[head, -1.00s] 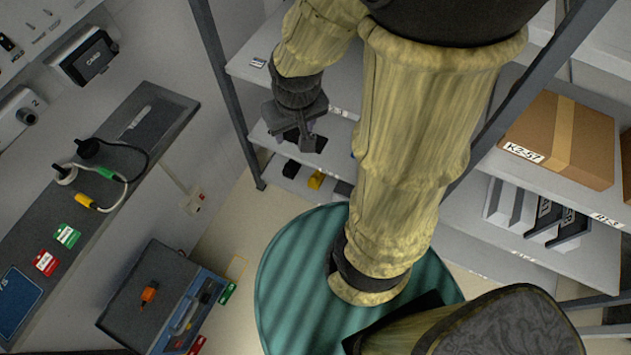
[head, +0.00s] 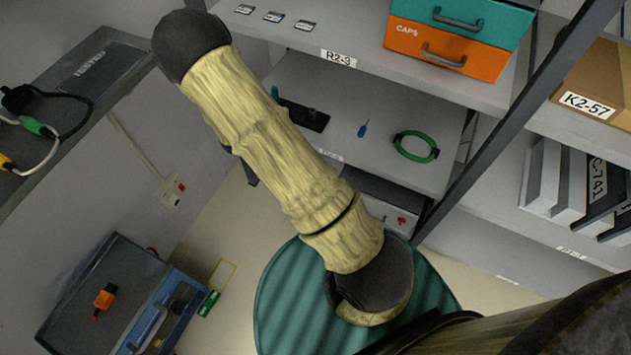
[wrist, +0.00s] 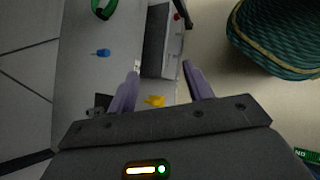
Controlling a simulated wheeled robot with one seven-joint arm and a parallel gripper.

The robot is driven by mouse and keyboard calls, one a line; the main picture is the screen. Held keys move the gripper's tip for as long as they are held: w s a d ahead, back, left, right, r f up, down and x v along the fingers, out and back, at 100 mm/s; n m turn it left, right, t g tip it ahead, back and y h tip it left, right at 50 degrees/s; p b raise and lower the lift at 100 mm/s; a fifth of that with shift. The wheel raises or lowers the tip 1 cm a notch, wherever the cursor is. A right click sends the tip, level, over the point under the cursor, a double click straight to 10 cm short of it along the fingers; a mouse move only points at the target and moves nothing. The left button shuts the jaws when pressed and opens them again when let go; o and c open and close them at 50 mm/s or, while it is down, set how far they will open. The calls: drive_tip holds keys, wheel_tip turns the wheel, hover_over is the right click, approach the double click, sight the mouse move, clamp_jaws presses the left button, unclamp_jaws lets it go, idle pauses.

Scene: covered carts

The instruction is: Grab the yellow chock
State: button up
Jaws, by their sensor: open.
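The yellow chock (wrist: 154,101) shows small in the wrist view, between my gripper's fingers and close to the palm edge in the picture. It appears to lie beyond the fingers, not held by them. My gripper (wrist: 160,69) is open, with its two fingers apart and nothing between them. In the current head view the chock is not visible, and my arm covers much of the lower shelving. The gripper is mostly hidden there too.
A shelf (head: 370,88) holds a blue screwdriver (head: 363,128), a green cable coil (head: 416,146) and a dark tray (head: 303,115). A grey box with a red knob (head: 402,220) sits below. A round teal ribbed object (head: 290,300) stands near my arm. A rack post (head: 510,120) rises at right.

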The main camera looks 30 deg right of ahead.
drive_tip(key=w+f+n+t+h+b, duration=0.1)
drive_tip(key=w+f+n+t+b, duration=0.2)
drive_tip(key=f+b, duration=0.4)
drive_tip(key=w+a+f+n+t+h+b, duration=0.1)
drive_tip(key=f+n+t+b, duration=0.5)
drive_tip(key=f, duration=1.3)
drive_tip(key=w+f+n+t+h+b, duration=0.3)
drive_tip(key=w+f+n+t+b, duration=0.2)
drive_tip(key=f, duration=0.8)
drive_tip(key=n+b, duration=0.1)
drive_tip(key=b, duration=0.2)
drive_tip(key=shift+w+a+f+n, duration=0.25)
drive_tip(key=shift+w+f+n, duration=0.05)
drive_tip(key=shift+f+n, duration=0.1)
drive_tip(key=b+x, duration=0.5)
drive_tip(key=x, duration=0.6)
drive_tip(key=shift+d, duration=0.25)
drive_tip(key=shift+w+d+r+b, duration=0.1)
drive_tip(key=shift+w+d+b, duration=0.2)
drive_tip(key=shift+d, duration=0.05)
drive_tip(key=shift+d, duration=0.1)
